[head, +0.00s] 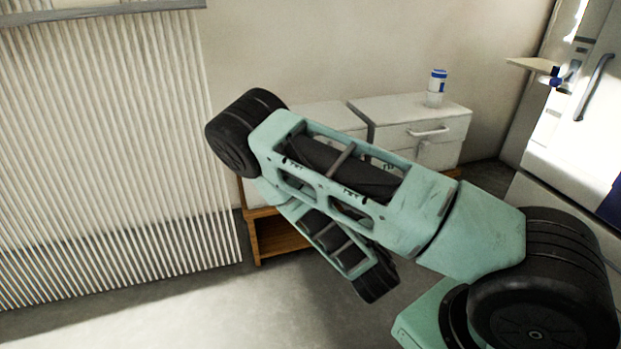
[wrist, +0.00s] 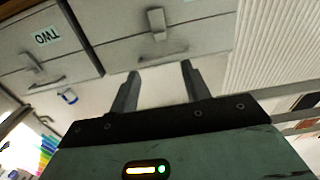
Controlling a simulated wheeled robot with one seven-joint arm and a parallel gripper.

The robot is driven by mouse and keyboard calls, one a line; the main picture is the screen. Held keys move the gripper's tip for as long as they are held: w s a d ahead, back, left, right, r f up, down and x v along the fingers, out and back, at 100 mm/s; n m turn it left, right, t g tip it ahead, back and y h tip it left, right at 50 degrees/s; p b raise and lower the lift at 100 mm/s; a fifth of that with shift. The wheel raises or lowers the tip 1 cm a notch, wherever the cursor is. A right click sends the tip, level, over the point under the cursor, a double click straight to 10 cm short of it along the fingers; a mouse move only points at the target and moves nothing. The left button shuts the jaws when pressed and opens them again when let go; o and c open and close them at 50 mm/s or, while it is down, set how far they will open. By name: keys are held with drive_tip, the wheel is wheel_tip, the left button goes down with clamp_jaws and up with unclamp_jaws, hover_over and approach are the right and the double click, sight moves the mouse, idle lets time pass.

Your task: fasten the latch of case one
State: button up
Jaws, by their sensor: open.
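Two white cases stand side by side. The right one (head: 456,128) shows its front handle (head: 428,131) and a small latch (head: 424,147); my arm covers the front of the left one (head: 330,117). The wrist view is upside down, with a case labelled TWO (wrist: 46,38) at left. The other case (wrist: 205,32) is in the middle, its label not visible; its latch (wrist: 155,22) is above the handle (wrist: 150,50) in the picture. I cannot tell whether that latch is fastened. My gripper (wrist: 161,76) is open and empty, facing the middle case's handle edge. My arm hides it in the head view.
A white and blue bottle (head: 436,88) stands on the right case. The cases rest on a wooden stand (head: 282,238). A ribbed white panel (head: 110,150) is at left, and a white cabinet with a long handle (head: 594,87) at right. Floor at front left is clear.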

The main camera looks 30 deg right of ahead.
drive_tip(key=b+x, duration=1.5)
drive_tip(key=x, duration=0.2)
drive_tip(key=shift+r, duration=0.1)
drive_tip(key=c, duration=1)
